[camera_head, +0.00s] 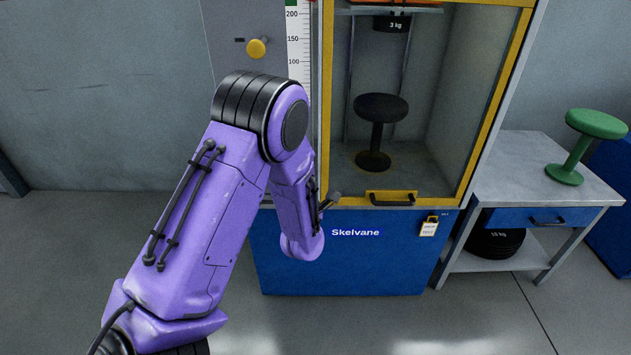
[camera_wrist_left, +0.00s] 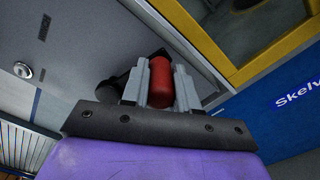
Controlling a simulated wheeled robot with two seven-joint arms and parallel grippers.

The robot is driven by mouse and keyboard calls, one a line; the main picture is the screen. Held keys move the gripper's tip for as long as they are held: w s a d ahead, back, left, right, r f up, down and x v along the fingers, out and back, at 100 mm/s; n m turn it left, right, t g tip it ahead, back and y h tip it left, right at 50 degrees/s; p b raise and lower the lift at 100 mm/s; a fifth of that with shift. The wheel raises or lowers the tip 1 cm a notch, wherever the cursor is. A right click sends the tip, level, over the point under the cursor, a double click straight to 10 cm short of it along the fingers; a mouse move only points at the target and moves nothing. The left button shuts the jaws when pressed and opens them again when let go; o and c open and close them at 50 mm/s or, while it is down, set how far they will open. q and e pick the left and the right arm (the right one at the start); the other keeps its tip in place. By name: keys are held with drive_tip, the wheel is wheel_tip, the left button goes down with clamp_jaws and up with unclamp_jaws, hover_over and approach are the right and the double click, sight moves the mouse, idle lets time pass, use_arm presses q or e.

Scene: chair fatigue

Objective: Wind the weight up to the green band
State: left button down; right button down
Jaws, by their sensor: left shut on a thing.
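My left gripper (camera_wrist_left: 158,90) is shut on a red handle (camera_wrist_left: 160,78) in the left wrist view. A dark part, perhaps the crank's arm, shows beside the handle. In the head view my purple left arm hides the handle and my gripper. The dark weight (camera_head: 391,23), marked 3 kg, hangs at the top inside the cabinet, above a black stool (camera_head: 381,108). The scale (camera_head: 299,45) shows 100, 150 and 200; its lower part is hidden by my arm. A bit of green (camera_head: 291,2) shows at its top, cut by the frame. My right gripper is not in view.
The yellow-framed cabinet (camera_head: 327,90) has a blue base (camera_head: 350,270). At the right stands a side table (camera_head: 510,165) with a green stool (camera_head: 583,140). Floor at the left is clear.

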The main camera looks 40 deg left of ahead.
use_arm(q)
drive_tip(key=shift+s+f, duration=0.1)
drive_tip(key=shift+f, duration=0.1)
drive_tip(key=c, duration=0.9)
unclamp_jaws()
drive_tip(key=shift+r, duration=0.1)
drive_tip(key=shift+o, duration=0.2)
drive_tip(key=v, duration=1)
drive_tip(key=shift+s+d, duration=0.15)
